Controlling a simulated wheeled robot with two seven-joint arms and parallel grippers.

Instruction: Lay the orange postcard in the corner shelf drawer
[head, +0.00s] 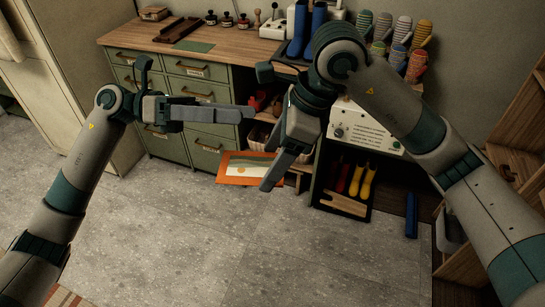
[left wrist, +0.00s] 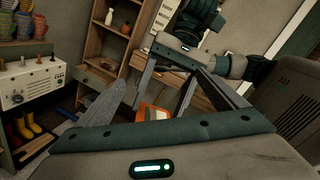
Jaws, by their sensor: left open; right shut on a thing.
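The orange postcard (head: 245,168), with a pale picture and green hills inside its orange border, is held at its right side by my right gripper (head: 272,178). In the head view it hangs over the floor in front of the green cabinet. In the left wrist view the postcard (left wrist: 157,113) shows between the fingers of my right gripper (left wrist: 165,105). My left gripper (head: 245,114) is open and empty, above and left of the postcard in the head view. A wooden shelf (head: 522,115) stands at the right edge; I cannot make out clearly which part is its drawer.
A green drawer cabinet (head: 200,90) with a wooden top stands at the back left. A panel with knobs (head: 365,128) and a rack with red and yellow boots (head: 355,182) stand right of it. Colourful mittens (head: 402,35) stand above. The grey floor (head: 210,240) in front is clear.

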